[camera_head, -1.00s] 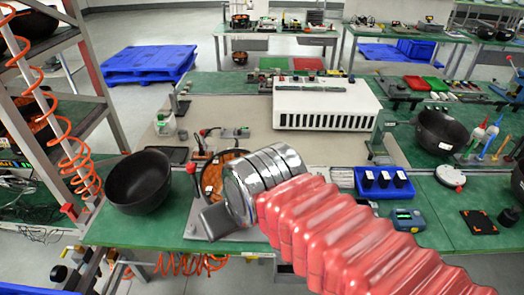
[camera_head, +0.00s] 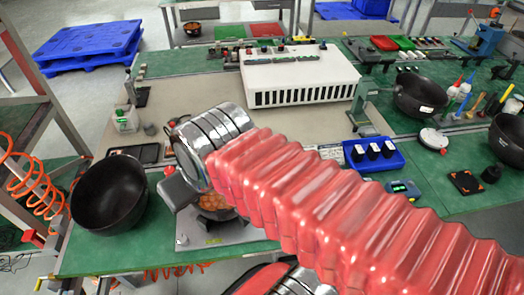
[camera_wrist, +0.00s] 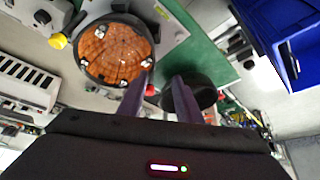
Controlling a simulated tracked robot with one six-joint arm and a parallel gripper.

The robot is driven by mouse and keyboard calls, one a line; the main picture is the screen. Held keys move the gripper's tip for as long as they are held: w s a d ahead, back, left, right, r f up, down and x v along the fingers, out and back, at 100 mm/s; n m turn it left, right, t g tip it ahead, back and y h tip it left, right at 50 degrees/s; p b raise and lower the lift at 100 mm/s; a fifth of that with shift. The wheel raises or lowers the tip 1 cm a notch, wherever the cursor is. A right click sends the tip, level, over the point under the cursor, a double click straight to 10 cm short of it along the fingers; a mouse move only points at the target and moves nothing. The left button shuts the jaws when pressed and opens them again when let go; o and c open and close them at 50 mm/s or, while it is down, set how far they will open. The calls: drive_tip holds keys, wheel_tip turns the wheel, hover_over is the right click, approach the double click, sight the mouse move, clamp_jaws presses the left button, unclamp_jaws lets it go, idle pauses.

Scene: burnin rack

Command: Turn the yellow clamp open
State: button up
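A small yellow knob-like part (camera_wrist: 57,41) sits at the upper left in the wrist view, beside a dark round dish (camera_wrist: 84,62) with an orange, grid-marked inside and small silver clips. I cannot tell for certain that it is the yellow clamp. In the head view the dish's orange inside (camera_head: 215,201) shows partly under my arm, and no yellow clamp can be made out. My gripper (camera_wrist: 160,80) has its two purple fingers apart, with nothing between them. It is apart from the yellow part, which lies to the left in the wrist view.
A black bowl (camera_head: 108,193) stands left of my arm. A white slotted unit (camera_head: 300,77) stands behind. A blue bin (camera_head: 374,154) and a round white device (camera_head: 433,139) are to the right. An orange coiled hose (camera_head: 38,185) hangs at the left.

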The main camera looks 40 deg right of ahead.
drive_tip(key=shift+o, duration=0.2)
drive_tip(key=shift+o, duration=1.2)
drive_tip(key=shift+w+d+r, duration=0.15)
drive_tip(key=shift+d, duration=0.1)
drive_tip(key=w+d+r+m+g, duration=0.1)
drive_tip(key=d+r+m+g, duration=0.1)
drive_tip(key=d, duration=0.9)
drive_tip(key=w+d+r+m+g, duration=0.2)
drive_tip(key=d+r+g, duration=0.1)
drive_tip(key=d, duration=0.8)
drive_tip(key=shift+w+d+g, duration=0.2)
drive_tip(key=shift+d+g, duration=0.05)
drive_tip(key=shift+g, duration=0.05)
drive_tip(key=shift+f, duration=0.1)
wheel_tip(320, 180, down, 14)
drive_tip(key=shift+r, duration=0.15)
drive_tip(key=shift+c, duration=0.7)
